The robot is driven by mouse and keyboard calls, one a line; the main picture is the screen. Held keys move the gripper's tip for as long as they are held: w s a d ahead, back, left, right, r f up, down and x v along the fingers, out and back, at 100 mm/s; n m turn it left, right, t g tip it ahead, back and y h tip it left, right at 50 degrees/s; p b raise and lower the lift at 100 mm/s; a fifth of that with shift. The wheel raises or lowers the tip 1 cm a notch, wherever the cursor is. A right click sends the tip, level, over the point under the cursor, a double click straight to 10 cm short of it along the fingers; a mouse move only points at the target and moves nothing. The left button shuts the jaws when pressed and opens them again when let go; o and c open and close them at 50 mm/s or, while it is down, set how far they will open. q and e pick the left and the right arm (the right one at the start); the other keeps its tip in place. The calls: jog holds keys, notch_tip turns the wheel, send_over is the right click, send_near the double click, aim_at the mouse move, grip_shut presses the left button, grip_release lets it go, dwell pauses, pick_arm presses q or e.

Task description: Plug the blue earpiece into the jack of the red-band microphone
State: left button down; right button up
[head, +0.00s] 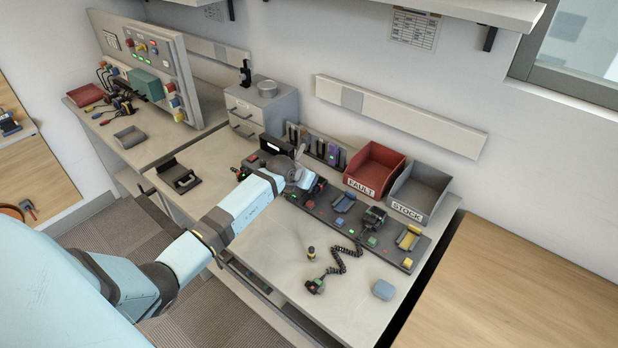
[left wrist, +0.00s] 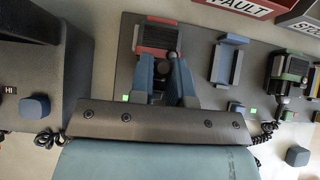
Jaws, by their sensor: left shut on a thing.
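My left gripper (head: 303,178) is over the left part of the dark rack. In the left wrist view its two blue-grey fingers (left wrist: 168,82) are close together around a small dark piece, mostly hidden between them. My right gripper is not in view.
A green-band microphone (head: 374,217) stands in the rack (head: 392,252). Red FAULT (head: 375,168) and grey STOCK (head: 419,190) bins stand behind. The front tabletop is mostly clear.

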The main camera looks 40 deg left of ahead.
pick_arm(q)
jog(key=shift+f, duration=0.15)
dwell(0.7)
jog(key=c, duration=1)
grip_release()
jog(key=v, duration=1.3)
jog(key=shift+s+r+b, duration=0.25)
jog(key=shift+s+b, duration=0.05)
jog(key=shift+b, duration=0.1)
